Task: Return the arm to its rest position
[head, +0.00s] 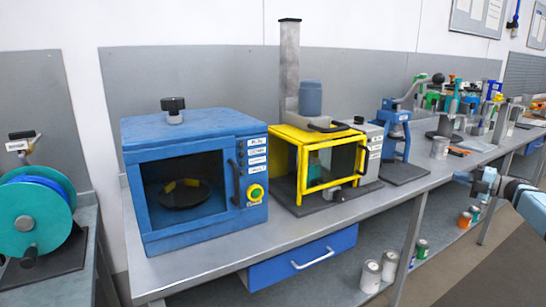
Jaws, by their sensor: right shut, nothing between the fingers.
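My right arm comes in at the right edge, beside the front edge of the long bench. Its right gripper (481,182) is small in view, shut and empty, with its fingers pointing left. It appears apart from the bench things, and its distance to the bench edge is hard to tell. My left gripper is not in view.
A blue oven-like machine (205,137), a yellow-framed machine (318,181) and a blue press (393,136) stand on the grey bench (225,246). A blue drawer (303,262) is below. A teal reel (27,219) stands left. Cans (370,277) sit on the lower shelf.

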